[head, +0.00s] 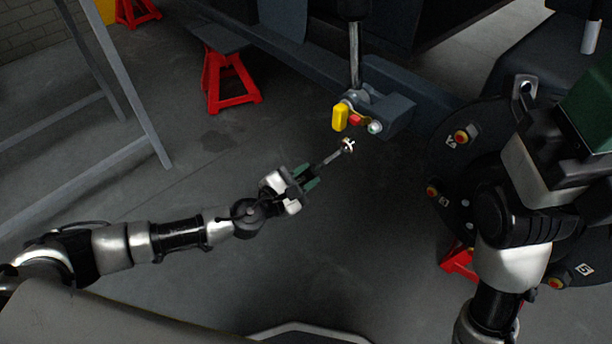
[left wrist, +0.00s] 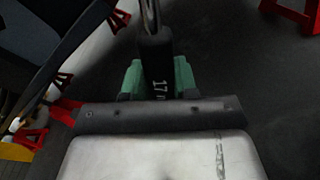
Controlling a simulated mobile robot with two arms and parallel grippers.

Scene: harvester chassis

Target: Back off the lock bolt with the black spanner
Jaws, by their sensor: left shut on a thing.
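The black spanner (head: 333,157) is in my left gripper (head: 308,181), which is shut on its handle. Its bright head points up and right, below the dark block and apart from it in the picture. In the left wrist view the spanner (left wrist: 155,62) stands between the green finger pads, with a 17 on its handle. A pale round bolt-like end (head: 375,127) shows on the block's front; I cannot tell for sure that it is the lock bolt. My right gripper (head: 588,108) is at the right edge, partly cut off, and its fingertips are unclear.
The dark block (head: 392,112) carries a yellow tab (head: 340,117) and a red piece (head: 356,119). A large dark round plate (head: 455,175) with red-and-yellow fittings is at right. A red stand (head: 228,80) and a grey frame (head: 140,110) are at left. Open floor lies below the block.

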